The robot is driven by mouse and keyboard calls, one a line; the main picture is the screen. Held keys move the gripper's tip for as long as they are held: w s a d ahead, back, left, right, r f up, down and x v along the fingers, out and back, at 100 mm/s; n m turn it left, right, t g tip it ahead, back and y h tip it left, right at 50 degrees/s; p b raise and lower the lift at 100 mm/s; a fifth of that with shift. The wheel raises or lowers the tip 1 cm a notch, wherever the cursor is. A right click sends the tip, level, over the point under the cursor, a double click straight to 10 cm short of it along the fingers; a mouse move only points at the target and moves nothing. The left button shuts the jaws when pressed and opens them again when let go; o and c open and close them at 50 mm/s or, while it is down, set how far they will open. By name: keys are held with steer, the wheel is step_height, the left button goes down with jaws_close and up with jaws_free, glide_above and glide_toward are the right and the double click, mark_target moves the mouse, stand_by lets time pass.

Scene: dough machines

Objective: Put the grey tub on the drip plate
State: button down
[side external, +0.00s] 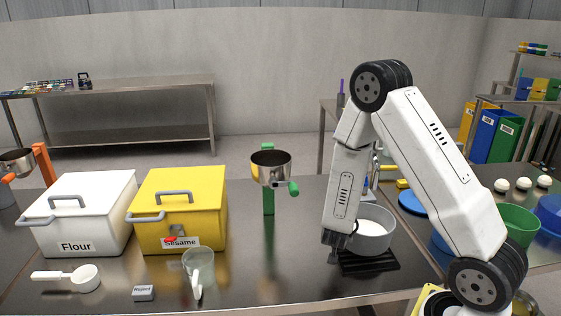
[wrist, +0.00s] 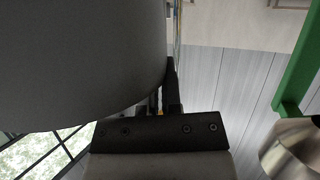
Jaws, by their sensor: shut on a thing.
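The grey tub (side external: 376,240) is a round, open container with white contents. It is upright at the drip plate (side external: 380,264), a black ribbed slab on the counter. The tub's bottom is at or just above the plate's back part; I cannot tell whether they touch. My gripper (side external: 345,238) points down at the tub's left side, shut on its wall. In the wrist view the tub (wrist: 75,60) fills the upper left as a large dark grey curve, and my gripper's fingers (wrist: 167,92) are at its edge. The plate is not visible there.
To the left stand a yellow Sesame bin (side external: 180,205), a white Flour bin (side external: 85,215), a clear jug (side external: 198,268) and a white scoop (side external: 82,278). A metal hopper on a green post (side external: 269,200) stands left of my arm. A green bowl (side external: 518,225) is at right.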

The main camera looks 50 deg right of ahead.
steer(key=shift+f, duration=0.1)
steer(key=shift+f, duration=1.65)
steer(key=shift+f, duration=0.15)
steer(key=c, duration=0.8)
jaws_free()
steer(key=shift+v, duration=6.05)
steer(key=shift+w, duration=0.15)
